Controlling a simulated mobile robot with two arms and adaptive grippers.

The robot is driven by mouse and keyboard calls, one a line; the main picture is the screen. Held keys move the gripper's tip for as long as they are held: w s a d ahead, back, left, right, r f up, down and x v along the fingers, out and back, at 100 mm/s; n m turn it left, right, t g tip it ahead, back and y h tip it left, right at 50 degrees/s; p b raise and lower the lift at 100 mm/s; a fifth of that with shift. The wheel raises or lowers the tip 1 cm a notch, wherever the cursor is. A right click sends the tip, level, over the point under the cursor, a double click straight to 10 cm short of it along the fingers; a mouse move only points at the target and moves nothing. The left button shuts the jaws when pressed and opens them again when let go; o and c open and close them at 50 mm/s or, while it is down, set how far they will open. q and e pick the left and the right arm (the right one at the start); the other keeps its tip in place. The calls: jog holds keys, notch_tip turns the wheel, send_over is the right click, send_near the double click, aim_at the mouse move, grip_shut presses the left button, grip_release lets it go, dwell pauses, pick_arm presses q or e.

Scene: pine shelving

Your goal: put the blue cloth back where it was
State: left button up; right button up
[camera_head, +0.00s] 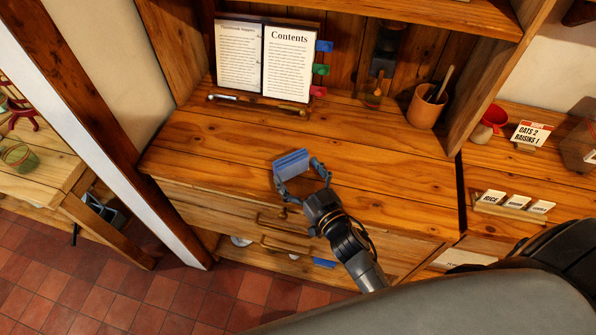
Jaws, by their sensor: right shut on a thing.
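A blue cloth (291,160), folded into a small flat block, is held at the tips of my right gripper (303,172). The gripper is shut on it, with its fingers on either side. Both appear over the front part of the pine worktop (370,150); I cannot tell how high above the wood they are. Another small blue thing (323,262) shows low down, below the drawers, partly hidden by my right arm; I cannot tell what it is. My left gripper is not in view.
An open book (265,60) with coloured tabs stands at the back of the worktop. A small pot (374,98) and a terracotta pot (427,106) with wooden utensils stand at the back right. Drawer handles (285,244) project in front. The middle of the worktop is clear.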

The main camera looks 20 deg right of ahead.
jog(key=o, duration=0.8)
jog(key=shift+f, duration=0.15)
jog(key=shift+c, duration=0.2)
